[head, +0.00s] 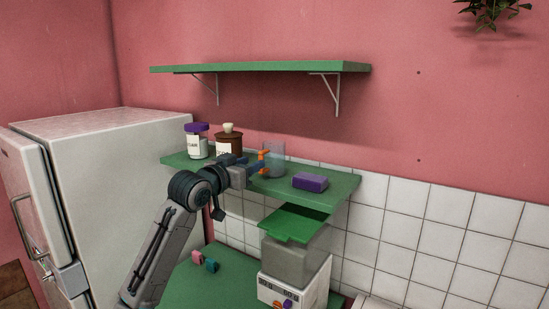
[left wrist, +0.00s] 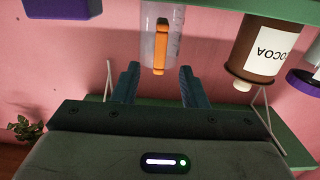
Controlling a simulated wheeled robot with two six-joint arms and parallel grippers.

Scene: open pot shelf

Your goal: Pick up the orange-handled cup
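The cup (head: 277,151) is clear and grey with an orange handle (head: 263,154). It stands on the lower green shelf, its handle side toward my left gripper (head: 259,167). In the left wrist view, which looks upside down, the orange handle (left wrist: 161,46) lies in front of the clear cup (left wrist: 149,49). My left gripper (left wrist: 158,74) is open there, with one finger on each side of the handle's near end. Gaps show between the handle and both fingers, so it is not gripped. My right gripper is in neither view.
A brown cocoa jar (head: 229,143) and a purple-lidded jar (head: 197,142) stand left of the cup. A purple block (head: 310,182) lies to its right on the lower shelf (head: 340,188). An upper green shelf (head: 260,67) is empty. A fridge (head: 125,160) stands at left.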

